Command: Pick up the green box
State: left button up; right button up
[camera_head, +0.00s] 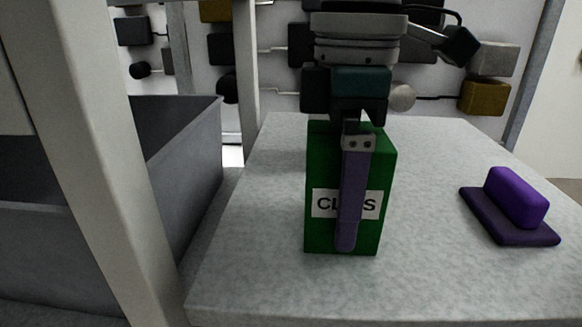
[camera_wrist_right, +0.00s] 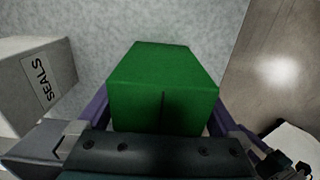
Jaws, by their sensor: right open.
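The green box (camera_head: 318,232) stands upright on the light grey tabletop, with a white label reading "CL…S", its middle letters covered. My right gripper (camera_head: 347,215) is over the box from above, open, with one purple finger hanging down in front of the labelled face. The other finger is hidden behind the box in the head view. In the right wrist view the green box (camera_wrist_right: 163,75) lies between the two purple fingers, one on each side. I cannot tell whether either finger touches it. My left gripper is not in view.
A purple block on a flat base (camera_head: 515,198) sits at the table's right. A grey bin (camera_head: 185,160) stands left of the table, behind a pale post (camera_head: 95,170). The right wrist view shows a pale box labelled "SEALS" (camera_wrist_right: 22,80).

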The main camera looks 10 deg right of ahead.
grip_shut()
dwell(0.8)
